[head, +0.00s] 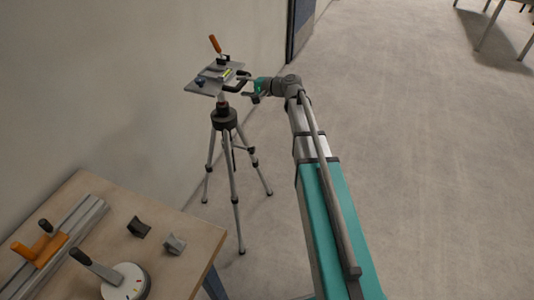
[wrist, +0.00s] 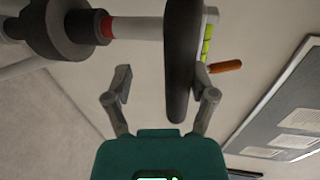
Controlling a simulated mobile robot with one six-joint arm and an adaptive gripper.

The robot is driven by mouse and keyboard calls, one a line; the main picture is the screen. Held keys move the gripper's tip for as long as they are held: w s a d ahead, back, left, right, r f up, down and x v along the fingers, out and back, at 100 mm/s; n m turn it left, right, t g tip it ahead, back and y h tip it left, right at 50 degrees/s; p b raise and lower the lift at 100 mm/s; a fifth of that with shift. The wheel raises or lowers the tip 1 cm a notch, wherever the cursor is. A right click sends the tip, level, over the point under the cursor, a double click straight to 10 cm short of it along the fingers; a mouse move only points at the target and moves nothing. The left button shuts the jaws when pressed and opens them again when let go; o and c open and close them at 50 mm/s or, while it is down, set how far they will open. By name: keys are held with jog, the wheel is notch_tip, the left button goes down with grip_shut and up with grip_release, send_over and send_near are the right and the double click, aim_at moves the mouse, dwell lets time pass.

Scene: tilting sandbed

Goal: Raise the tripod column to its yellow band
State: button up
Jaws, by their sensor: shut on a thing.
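The tripod (head: 234,185) stands on the floor left of my arm, its column (head: 221,97) rising from a dark collar to a tilted grey head plate (head: 203,88). In the wrist view the pale column (wrist: 138,28) lies sideways, with a red ring (wrist: 107,27) by the dark collar (wrist: 62,30). I see no yellow band on it. My gripper (head: 250,88) is at the head's right side, shut on its dark handle (wrist: 183,60). In the wrist view the fingers (wrist: 163,82) stand either side of the handle's end; the left finger's contact is unclear.
A wall is close behind the tripod.

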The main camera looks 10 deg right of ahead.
jog(key=shift+f+b, duration=1.8)
jog(key=shift+f, duration=0.4)
jog(key=r+p+v, duration=0.1)
jog(key=p+v, duration=0.2)
jog(key=v, duration=1.1)
jog(key=s+a+f+n+g+h+p, duration=0.2)
jog(key=s+a+n+g+h+p, duration=0.1)
jog(key=s, duration=0.6)
jog(key=s+a+f+n+g+h+p, duration=0.3)
jog(key=s+a+g+h+p, duration=0.2)
jog(key=s, duration=0.4)
jog(key=shift+s+a+f+h+p, duration=0.25)
jog(key=shift+a+h+p, duration=0.25)
jog(key=shift+h+p, duration=0.3)
jog(key=s+h, duration=0.2)
jog(key=s+d+n+g+h, duration=0.1)
jog(key=shift+s+f, duration=0.3)
jog(key=shift+s, duration=0.1)
